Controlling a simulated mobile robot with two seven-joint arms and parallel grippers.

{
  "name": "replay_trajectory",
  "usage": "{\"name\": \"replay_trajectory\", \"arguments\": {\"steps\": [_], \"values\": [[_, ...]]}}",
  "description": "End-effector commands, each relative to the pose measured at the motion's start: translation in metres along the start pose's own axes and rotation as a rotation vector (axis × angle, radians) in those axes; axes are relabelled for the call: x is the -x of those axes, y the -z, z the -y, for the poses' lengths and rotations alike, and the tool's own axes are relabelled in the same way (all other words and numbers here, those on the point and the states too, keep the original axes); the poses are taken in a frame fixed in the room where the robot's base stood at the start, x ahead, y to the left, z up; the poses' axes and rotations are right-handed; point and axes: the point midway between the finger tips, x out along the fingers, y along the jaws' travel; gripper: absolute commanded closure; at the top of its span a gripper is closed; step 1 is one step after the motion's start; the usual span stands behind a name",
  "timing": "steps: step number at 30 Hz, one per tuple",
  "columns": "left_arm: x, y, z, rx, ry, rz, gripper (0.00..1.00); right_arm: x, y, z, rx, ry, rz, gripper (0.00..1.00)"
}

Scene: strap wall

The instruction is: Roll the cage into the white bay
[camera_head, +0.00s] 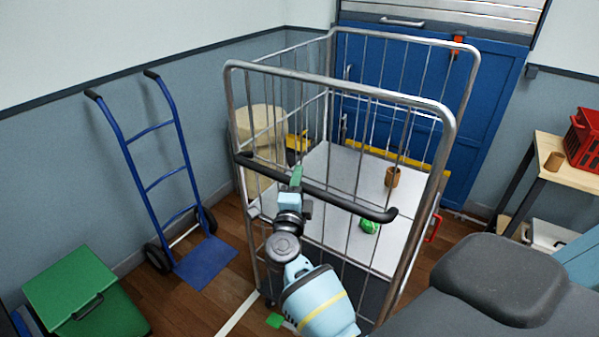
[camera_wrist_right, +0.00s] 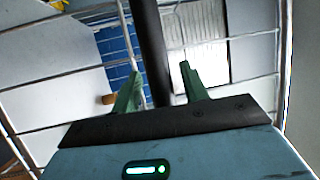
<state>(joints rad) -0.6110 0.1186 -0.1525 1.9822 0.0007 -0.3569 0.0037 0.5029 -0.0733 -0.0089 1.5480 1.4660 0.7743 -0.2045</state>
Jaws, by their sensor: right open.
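The cage (camera_head: 340,86) is a tall grey wire trolley with a pale floor and a black push handle (camera_head: 335,199) across its near side. My right gripper (camera_head: 296,178) is at the left part of this handle. In the right wrist view, the handle (camera_wrist_right: 152,50) runs between the two green fingers of my right gripper (camera_wrist_right: 160,88). The fingers are apart, with gaps on both sides of the handle. A white floor line (camera_head: 238,312) shows at the bottom, left of the cage; the rest of any white bay is hidden or out of view. My left gripper is not in view.
A brown cup (camera_head: 392,177) and a green item (camera_head: 370,226) are seen through the cage wires. A blue hand truck (camera_head: 150,183) and green box (camera_head: 75,285) stand left. A blue door (camera_head: 490,115) is behind. A wooden-topped table (camera_head: 560,160) with a red crate (camera_head: 584,140) stands right.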

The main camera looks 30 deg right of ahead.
Motion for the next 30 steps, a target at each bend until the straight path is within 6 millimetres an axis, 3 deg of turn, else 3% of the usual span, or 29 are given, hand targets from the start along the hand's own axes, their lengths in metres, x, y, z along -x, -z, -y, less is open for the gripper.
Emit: {"name": "replay_trajectory", "arguments": {"steps": [13, 23, 30], "values": [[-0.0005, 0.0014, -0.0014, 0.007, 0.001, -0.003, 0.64, -0.0036, 0.0031, 0.0017, 0.0, 0.0, 0.0, 0.56], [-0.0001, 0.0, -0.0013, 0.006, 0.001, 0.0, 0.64, -0.0036, 0.0031, 0.0016, 0.0, 0.0, 0.0, 0.98], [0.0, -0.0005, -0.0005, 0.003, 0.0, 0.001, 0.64, -0.0037, 0.0029, 0.0015, 0.001, 0.0, 0.0, 1.0]]}}
